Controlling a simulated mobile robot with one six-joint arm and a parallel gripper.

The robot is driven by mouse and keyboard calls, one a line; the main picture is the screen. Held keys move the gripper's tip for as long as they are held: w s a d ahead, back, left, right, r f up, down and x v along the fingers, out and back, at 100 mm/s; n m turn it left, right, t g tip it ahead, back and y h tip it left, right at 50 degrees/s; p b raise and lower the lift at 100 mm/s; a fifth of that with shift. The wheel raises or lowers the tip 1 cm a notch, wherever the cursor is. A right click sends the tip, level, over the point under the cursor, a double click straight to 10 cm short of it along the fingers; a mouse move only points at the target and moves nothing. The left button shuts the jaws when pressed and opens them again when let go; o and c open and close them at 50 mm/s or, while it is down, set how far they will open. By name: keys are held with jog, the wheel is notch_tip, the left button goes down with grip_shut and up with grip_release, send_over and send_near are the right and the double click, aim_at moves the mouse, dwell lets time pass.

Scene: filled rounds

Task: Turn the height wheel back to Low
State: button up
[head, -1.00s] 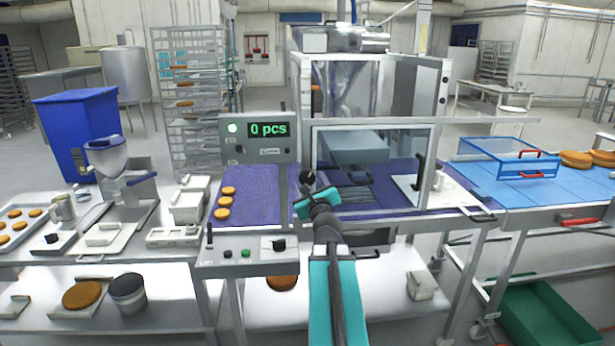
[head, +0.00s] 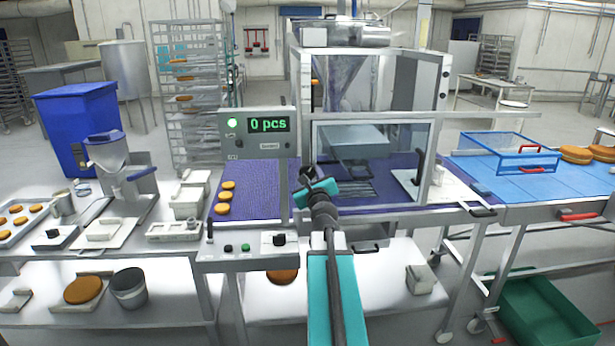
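A small dark round knob (head: 307,171), which may be the height wheel, shows at the front of the depositing machine (head: 370,130), left of its clear guard. My gripper (head: 309,184) is right at it and covers much of it. The fingers are too small and dark to tell whether they touch or grip it. No Low mark or wheel setting is readable. The display (head: 268,125) reads 0 pcs, with a green lamp lit beside it. A control panel (head: 245,254) below carries a black rotary knob (head: 279,240) and small buttons.
Several orange-brown rounds (head: 224,197) lie on the purple belt (head: 256,188) left of my arm. The clear guard (head: 405,155) and a black handle (head: 420,165) stand right of my gripper. A blue-framed basket (head: 510,156) sits farther right.

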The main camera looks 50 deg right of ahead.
jog(key=shift+c, duration=0.8)
jog(key=shift+n, duration=0.4)
jog(key=n+p, duration=0.1)
jog(key=n, duration=0.5)
jog(key=shift+w+a+g, duration=0.1)
jog(key=shift+g, duration=0.2)
jog(key=n, duration=1)
jog(key=n+g+h, duration=0.1)
jog(key=n, duration=0.5)
jog(key=shift+w+a+f+p, duration=0.1)
jog(key=shift+f+p, duration=0.25)
jog(key=shift+n+b, duration=0.8)
jog(key=shift+n, duration=0.2)
jog(key=shift+r, duration=0.1)
